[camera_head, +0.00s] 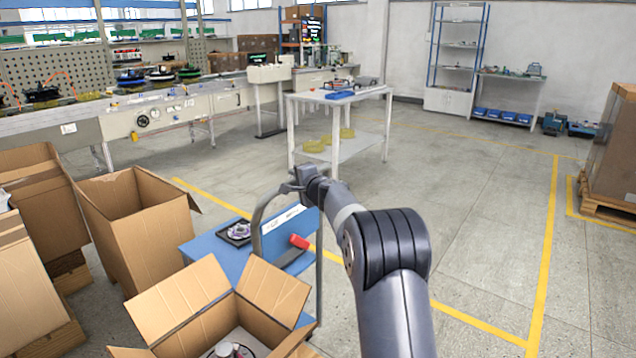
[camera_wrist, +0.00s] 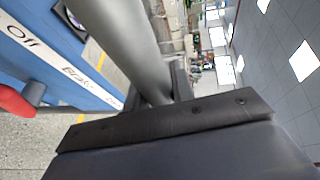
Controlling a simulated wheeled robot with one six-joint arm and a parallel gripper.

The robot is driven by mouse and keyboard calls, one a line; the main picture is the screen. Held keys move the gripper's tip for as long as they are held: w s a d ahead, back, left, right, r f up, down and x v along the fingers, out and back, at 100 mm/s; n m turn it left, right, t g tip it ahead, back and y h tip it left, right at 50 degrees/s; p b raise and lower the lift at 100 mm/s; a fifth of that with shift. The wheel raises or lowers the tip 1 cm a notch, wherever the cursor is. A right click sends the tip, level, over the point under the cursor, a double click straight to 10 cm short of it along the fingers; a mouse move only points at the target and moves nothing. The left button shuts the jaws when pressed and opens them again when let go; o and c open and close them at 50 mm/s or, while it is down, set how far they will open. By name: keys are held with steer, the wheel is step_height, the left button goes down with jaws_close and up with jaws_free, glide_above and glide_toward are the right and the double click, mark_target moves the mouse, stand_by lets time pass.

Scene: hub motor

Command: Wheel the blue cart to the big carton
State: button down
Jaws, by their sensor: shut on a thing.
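The blue cart (camera_head: 205,250) stands just ahead, left of my arm, with a grey tube handle (camera_head: 257,220) at its right side. My gripper (camera_head: 298,186) is shut on that handle; in the wrist view the grey tube (camera_wrist: 135,45) passes between the fingers. A red lever (camera_head: 299,241) sits on the cart's blue side, and it also shows in the wrist view (camera_wrist: 18,101) near a white label strip with "Off". A big closed carton (camera_head: 615,150) stands on a wooden pallet at the right edge. A tall open carton (camera_head: 140,240) stands left of the cart.
An open carton (camera_head: 190,300) with parts inside is in the foreground; what bears it is hidden. More cartons (camera_head: 35,205) stand at left. A white table (camera_head: 340,97) stands ahead. Yellow lines (camera_head: 546,250) mark the floor, which is clear at centre right.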

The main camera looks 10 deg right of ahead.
mark_target(293, 183)
steer(key=w+a+p, duration=0.3)
steer(key=w+a, duration=0.1)
steer(key=w, duration=0.1)
steer(key=shift+w+a, duration=0.3)
steer(key=shift+w, duration=0.05)
steer(key=c, duration=1.2)
jaws_free()
steer(key=shift+d, duration=0.1)
steer(key=b+v, duration=0.5)
steer(key=v, duration=0.3)
steer(key=shift+s, duration=0.4)
steer(key=shift+b+v, duration=0.3)
steer(key=shift+v, duration=0.75)
